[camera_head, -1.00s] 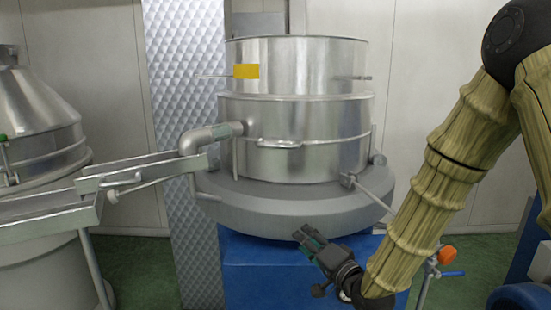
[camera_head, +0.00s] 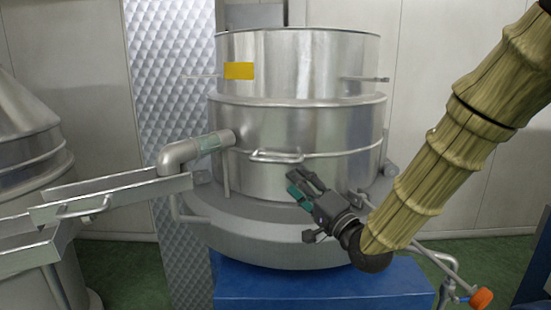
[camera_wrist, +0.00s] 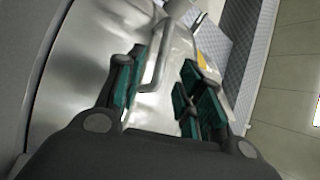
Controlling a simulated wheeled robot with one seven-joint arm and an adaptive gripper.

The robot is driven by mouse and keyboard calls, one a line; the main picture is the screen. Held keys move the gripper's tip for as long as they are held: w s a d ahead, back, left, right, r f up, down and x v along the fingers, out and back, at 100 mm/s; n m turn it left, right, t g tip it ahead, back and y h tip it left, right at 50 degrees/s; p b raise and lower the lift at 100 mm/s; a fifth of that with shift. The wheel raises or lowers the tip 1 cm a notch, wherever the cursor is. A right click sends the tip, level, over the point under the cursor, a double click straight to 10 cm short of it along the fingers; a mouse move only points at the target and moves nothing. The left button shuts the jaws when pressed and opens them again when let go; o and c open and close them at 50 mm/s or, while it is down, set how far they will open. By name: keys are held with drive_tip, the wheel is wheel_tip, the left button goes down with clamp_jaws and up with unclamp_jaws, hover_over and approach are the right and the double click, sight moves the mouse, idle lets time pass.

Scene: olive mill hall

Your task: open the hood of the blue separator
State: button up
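The separator stands in the middle of the head view, a shiny steel drum on a blue base (camera_head: 318,285). Its hood (camera_head: 330,125) is a steel cylinder and looks closed. A bar handle (camera_head: 276,156) sticks out at the front of the drum. My gripper (camera_head: 301,184) is just below and right of this handle, in front of the drum wall. In the wrist view the green-padded fingers of my gripper (camera_wrist: 160,90) are spread apart. The handle (camera_wrist: 158,62) shows ahead between them. I cannot tell whether they touch it.
A grey ring (camera_head: 270,245) surrounds the drum's foot. A pipe (camera_head: 195,150) and a metal chute (camera_head: 110,200) run off to the left, towards another steel vessel (camera_head: 25,150). An orange-ended lever (camera_head: 480,297) is at the lower right.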

sight(277, 163)
drive_tip(key=p+x, duration=0.1)
drive_tip(key=x, duration=0.2)
drive_tip(key=p+x, duration=0.1)
drive_tip(key=x, duration=0.1)
drive_tip(key=p+x, duration=0.1)
drive_tip(key=x, duration=0.2)
drive_tip(key=shift+a+r, duration=0.35)
drive_tip(key=shift+a, duration=0.1)
drive_tip(key=shift+x, duration=0.9)
drive_tip(key=shift+f, duration=0.1)
clamp_jaws()
